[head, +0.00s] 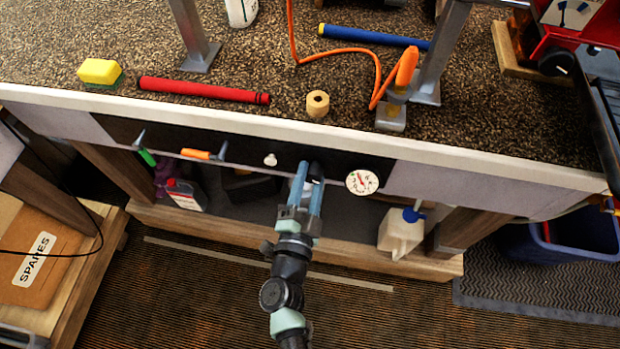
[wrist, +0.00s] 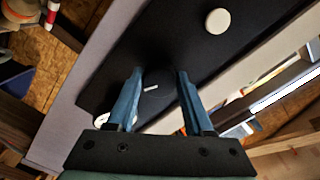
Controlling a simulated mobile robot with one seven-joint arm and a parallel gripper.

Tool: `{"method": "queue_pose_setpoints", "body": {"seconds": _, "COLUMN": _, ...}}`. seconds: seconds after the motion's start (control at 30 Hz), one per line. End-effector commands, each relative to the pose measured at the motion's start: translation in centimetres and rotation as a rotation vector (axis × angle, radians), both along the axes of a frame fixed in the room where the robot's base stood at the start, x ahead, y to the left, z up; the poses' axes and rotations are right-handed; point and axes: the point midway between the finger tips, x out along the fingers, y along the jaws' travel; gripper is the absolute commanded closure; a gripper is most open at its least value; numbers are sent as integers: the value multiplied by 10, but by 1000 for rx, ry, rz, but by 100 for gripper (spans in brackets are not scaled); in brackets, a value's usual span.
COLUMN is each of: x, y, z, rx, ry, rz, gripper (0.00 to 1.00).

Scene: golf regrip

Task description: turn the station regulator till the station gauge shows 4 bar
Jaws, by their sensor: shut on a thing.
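The station regulator is a black knob (head: 316,170) on the black panel under the bench's front edge. My gripper (head: 309,175) reaches it from the front, with one blue finger on either side, shut on it. In the wrist view the dark knob (wrist: 153,89), with a short white mark, lies between the two fingers (wrist: 157,78); its outline blends into the panel. The station gauge (head: 362,182) is a round white dial with a red needle, right of the knob; its figures are too small to read. The wrist view shows only part of the gauge (wrist: 103,119), behind the left finger.
A white button (head: 270,160) sits on the panel left of the knob. Orange (head: 197,154) and green (head: 147,157) handled tools hang farther left. A white jug (head: 401,234) stands on the low shelf at right. The bench top (head: 220,120) overhangs the panel.

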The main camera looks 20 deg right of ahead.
Motion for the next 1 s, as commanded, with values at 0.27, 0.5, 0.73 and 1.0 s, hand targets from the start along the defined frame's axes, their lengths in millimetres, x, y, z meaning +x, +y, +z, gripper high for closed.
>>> {"method": "queue_pose_setpoints", "body": {"seconds": 0.27, "x": 0, "y": 0, "z": 0, "rx": 81, "ry": -54, "rz": 1, "gripper": 100}}
{"method": "queue_pose_setpoints", "body": {"seconds": 0.5, "x": 0, "y": 0, "z": 0, "rx": 100, "ry": -67, "rz": 0, "gripper": 100}}
{"method": "queue_pose_setpoints", "body": {"seconds": 0.73, "x": 0, "y": 0, "z": 0, "rx": 100, "ry": -67, "rz": 0, "gripper": 100}}
{"method": "queue_pose_setpoints", "body": {"seconds": 1.0, "x": 0, "y": 0, "z": 0, "rx": 99, "ry": -66, "rz": 0, "gripper": 18}}
